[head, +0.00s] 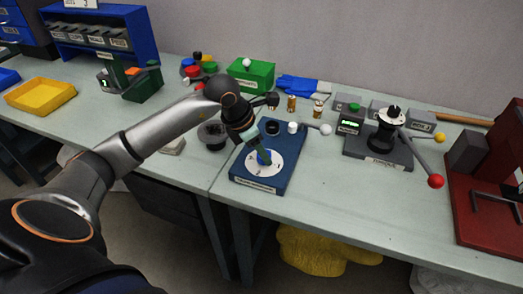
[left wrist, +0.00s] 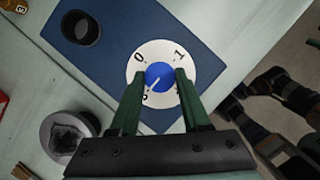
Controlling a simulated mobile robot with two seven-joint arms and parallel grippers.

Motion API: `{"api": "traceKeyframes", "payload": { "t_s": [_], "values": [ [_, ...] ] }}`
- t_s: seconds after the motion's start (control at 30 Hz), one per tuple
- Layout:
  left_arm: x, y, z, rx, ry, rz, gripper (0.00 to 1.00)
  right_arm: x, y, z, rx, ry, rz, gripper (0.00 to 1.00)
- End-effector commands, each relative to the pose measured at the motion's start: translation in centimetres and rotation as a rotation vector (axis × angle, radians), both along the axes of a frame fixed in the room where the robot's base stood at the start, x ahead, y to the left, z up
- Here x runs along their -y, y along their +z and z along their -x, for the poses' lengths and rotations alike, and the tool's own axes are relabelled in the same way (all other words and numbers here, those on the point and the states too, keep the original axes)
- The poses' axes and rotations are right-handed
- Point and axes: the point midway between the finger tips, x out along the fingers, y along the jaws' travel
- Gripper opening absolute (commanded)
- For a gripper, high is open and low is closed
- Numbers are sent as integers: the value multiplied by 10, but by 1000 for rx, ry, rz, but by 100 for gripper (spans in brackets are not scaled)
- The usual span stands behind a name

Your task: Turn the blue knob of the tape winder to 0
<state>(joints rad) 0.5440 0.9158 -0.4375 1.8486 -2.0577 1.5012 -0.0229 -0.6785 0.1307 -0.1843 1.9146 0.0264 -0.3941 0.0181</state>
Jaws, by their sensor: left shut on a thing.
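The tape winder is a blue base (head: 284,176) with a round white dial (head: 250,171) and a blue knob (head: 264,157) in its middle. The left wrist view shows the knob (left wrist: 159,75) close up, with a white pointer line slanting to the lower left. The dial (left wrist: 160,47) carries a 0 at upper left and a 1 at upper right; the lower marks are partly hidden by my fingers. My left gripper (head: 260,155) reaches down onto the dial, its green fingers (left wrist: 158,88) shut on the knob's two sides.
A dark cup (left wrist: 80,28) stands on the winder's base. A grey round container (head: 212,135) is left of it on the table. A machine with a red-balled lever (head: 436,181) stands to the right. A red machine (head: 470,200) is at far right.

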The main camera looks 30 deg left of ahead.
Motion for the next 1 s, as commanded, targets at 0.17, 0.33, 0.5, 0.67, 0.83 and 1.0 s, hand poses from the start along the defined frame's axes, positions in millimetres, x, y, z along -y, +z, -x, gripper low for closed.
{"api": "traceKeyframes", "payload": {
  "t_s": [0.17,0.33,0.5,0.67,0.83,1.0],
  "values": [
    [0,0,0,0,0,0,0,0,0,0,0,0,0,64],
    [0,0,0,0,0,0,0,0,0,0,0,0,0,64],
    [0,0,0,1,19,-2,0,0,0,0,0,0,0,64],
    [2,1,1,1,154,-2,0,0,1,0,0,0,0,64],
    [2,0,1,0,280,-1,0,0,1,0,-1,0,0,64],
    [2,0,1,-1,304,-1,0,0,1,0,-1,0,0,64]
  ]
}}
